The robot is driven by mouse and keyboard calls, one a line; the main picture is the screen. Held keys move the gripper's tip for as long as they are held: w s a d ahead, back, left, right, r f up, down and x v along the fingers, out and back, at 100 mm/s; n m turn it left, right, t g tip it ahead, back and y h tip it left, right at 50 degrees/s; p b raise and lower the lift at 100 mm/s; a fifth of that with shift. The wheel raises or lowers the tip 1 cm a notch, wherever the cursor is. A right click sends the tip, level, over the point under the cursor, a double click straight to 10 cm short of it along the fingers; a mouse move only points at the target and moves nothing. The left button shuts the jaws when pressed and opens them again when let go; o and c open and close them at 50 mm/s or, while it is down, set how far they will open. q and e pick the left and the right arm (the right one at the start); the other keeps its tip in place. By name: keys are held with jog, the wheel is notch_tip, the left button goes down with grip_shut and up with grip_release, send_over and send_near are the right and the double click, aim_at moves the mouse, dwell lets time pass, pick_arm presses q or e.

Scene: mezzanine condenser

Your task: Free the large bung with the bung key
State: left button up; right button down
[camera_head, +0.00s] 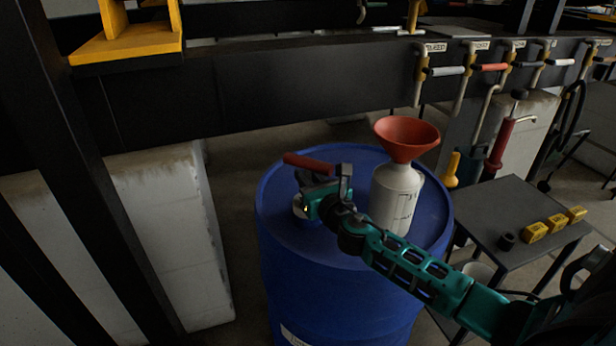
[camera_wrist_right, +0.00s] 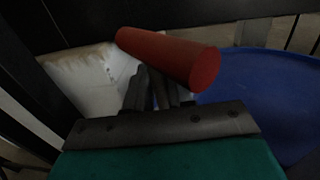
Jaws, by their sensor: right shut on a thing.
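The bung key shows as a red grip (camera_head: 308,163) above the left part of the blue drum's lid (camera_head: 280,235). My right gripper (camera_head: 322,188) is shut on the key, just below the red grip. In the right wrist view the red grip (camera_wrist_right: 170,58) lies across above the dark fingertips (camera_wrist_right: 155,92). A small bluish round fitting (camera_head: 300,211) on the lid, likely the large bung, shows partly under the gripper. Whether the key's foot sits in it is hidden. My left gripper is not in view.
A white bottle (camera_head: 396,195) with a red funnel (camera_head: 406,136) stands on the lid, close beside my right forearm. A side table (camera_head: 515,208) at right bears yellow blocks (camera_head: 556,222). Tools hang on a rail behind. A pale block (camera_head: 170,235) stands left of the drum.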

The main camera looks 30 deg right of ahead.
aim_at(308, 159)
jog(key=n+y+b, duration=0.1)
jog(key=n+y, duration=0.1)
jog(key=y, duration=0.1)
jog(key=shift+y+b, duration=0.4)
jog(key=shift+n+g+y+b, duration=0.3)
jog(key=shift+n+y+b, duration=1.3)
jog(key=shift+y+b, duration=0.55)
jog(key=shift+r, duration=0.1)
jog(key=shift+r+p, duration=2.35)
jog(key=shift+r, duration=0.15)
